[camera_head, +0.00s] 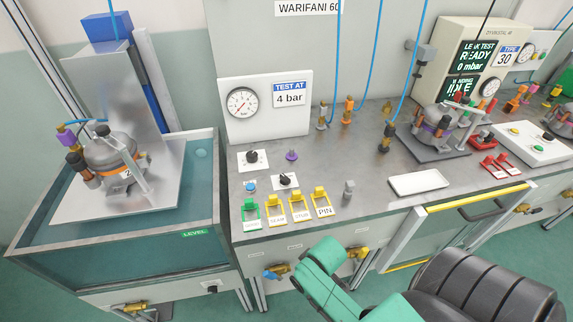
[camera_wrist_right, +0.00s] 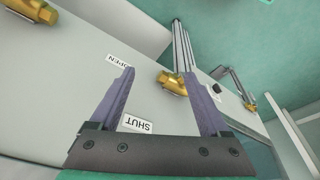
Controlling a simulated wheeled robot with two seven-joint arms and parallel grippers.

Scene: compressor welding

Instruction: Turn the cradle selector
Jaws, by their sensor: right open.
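No label in view names the cradle selector, so I cannot tell which knob it is. Black rotary knobs on white plates sit on the bench left of centre: an upper knob (camera_head: 252,156) and a lower knob (camera_head: 286,180). Another small black knob (camera_head: 212,289) is on the tank's front panel. My right gripper (camera_wrist_right: 159,73) is open and empty in the wrist view, near a grey panel with OPEN (camera_wrist_right: 118,60) and SHUT (camera_wrist_right: 137,125) labels. A brass valve (camera_wrist_right: 172,83) shows beyond its fingertips. In the head view my right gripper is hidden. My left gripper is not in view.
The water tank (camera_head: 155,256) at left holds a compressor (camera_head: 110,160) on a metal cradle. Several coloured clips, a gauge panel (camera_head: 265,105) and a white tray (camera_head: 419,182) are on the bench.

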